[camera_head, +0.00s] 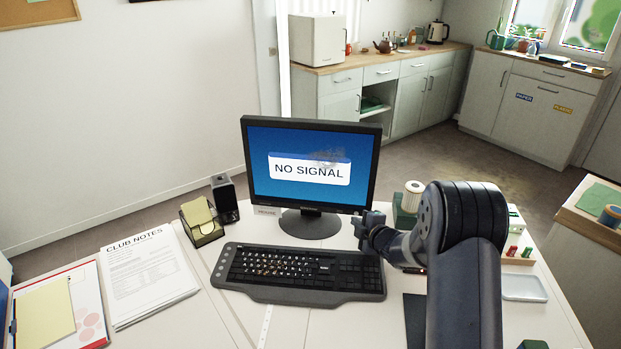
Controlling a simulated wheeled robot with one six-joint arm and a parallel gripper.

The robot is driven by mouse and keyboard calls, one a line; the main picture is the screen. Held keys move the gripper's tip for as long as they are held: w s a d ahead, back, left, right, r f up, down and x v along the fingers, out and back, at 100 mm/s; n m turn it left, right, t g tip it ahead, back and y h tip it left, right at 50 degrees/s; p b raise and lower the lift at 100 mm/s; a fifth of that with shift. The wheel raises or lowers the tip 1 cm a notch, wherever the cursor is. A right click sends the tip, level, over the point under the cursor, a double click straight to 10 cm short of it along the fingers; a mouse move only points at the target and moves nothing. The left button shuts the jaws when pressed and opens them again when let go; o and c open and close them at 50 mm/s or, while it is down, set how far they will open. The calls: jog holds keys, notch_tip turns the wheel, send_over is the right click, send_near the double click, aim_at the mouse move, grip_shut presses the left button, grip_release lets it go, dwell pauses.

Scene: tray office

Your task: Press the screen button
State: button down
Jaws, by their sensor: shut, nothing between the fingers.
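The monitor (313,136) stands on the desk behind the keyboard. Its blue screen (290,192) reads "NO SIGNAL" on a white box. A screen button is too small to tell; the lower right bezel is near my gripper. My gripper (362,228) is shut and empty. In the picture it sits just below the lower right corner of the monitor, to the right of the monitor's stand (311,225). I cannot tell whether it touches the monitor. My arm comes in from the lower right and hides part of the desk.
A black keyboard (300,274) lies in front of the monitor. A small black speaker (225,198) and a yellow note holder (201,221) stand left of it. "CLUB NOTES" papers (147,275) lie at left. A green-and-white container (411,198) stands close behind my gripper.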

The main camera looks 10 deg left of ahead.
jog(key=shift+w, duration=0.2)
jog(key=shift+w, duration=0.3)
jog(key=shift+w, duration=0.1)
dwell(0.7)
jog(key=shift+s+b, duration=0.6)
jog(key=shift+b, duration=0.05)
jog(key=s+b, duration=0.2)
jog(key=shift+s+f, duration=0.1)
jog(key=shift+s, duration=0.3)
jog(key=shift+s+b, duration=0.8)
jog(key=shift+s, duration=0.8)
